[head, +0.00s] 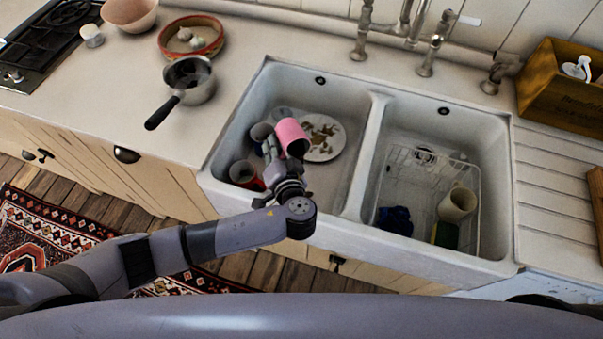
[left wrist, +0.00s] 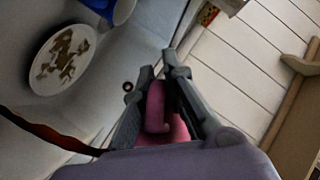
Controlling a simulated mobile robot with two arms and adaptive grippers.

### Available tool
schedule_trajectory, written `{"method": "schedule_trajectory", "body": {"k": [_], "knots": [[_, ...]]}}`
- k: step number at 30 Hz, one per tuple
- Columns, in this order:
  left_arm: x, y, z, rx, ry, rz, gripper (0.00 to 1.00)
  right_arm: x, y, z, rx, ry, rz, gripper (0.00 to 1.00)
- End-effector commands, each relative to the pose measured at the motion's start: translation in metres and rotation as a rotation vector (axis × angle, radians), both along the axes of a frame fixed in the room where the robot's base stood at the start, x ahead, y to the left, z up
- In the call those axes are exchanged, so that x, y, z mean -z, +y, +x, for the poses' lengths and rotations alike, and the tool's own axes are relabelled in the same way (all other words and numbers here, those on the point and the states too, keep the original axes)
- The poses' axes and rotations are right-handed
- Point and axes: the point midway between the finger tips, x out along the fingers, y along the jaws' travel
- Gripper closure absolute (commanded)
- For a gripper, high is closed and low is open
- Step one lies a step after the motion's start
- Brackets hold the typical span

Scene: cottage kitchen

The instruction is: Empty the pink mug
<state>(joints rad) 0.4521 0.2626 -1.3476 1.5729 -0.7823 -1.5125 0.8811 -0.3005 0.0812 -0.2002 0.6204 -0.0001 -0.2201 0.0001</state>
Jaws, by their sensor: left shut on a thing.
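The pink mug (head: 291,133) is held above the left sink basin in the head view, tilted, with its dark mouth toward the lower right. I cannot see what is inside it. My left gripper (head: 273,150) is shut on the mug. In the left wrist view, the pink handle (left wrist: 155,108) sits between the fingers of the left gripper (left wrist: 163,75), and most of the mug's body is hidden. My right gripper is not in view.
A white plate (head: 331,153) with brown patches and several cups lie in the left basin (head: 345,100). The right basin holds a wire rack, a cream cup (head: 457,204) and a dark blue cloth (head: 395,220). A saucepan (head: 198,88) stands on the left counter; taps rise behind.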

Motion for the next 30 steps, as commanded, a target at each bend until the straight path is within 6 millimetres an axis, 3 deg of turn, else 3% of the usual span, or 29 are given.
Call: {"method": "schedule_trajectory", "body": {"k": [30], "knots": [[-0.018, 0.000, 0.001, 0.001, -0.117, 0.042, 1.00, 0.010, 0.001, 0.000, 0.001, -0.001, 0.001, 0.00]]}}
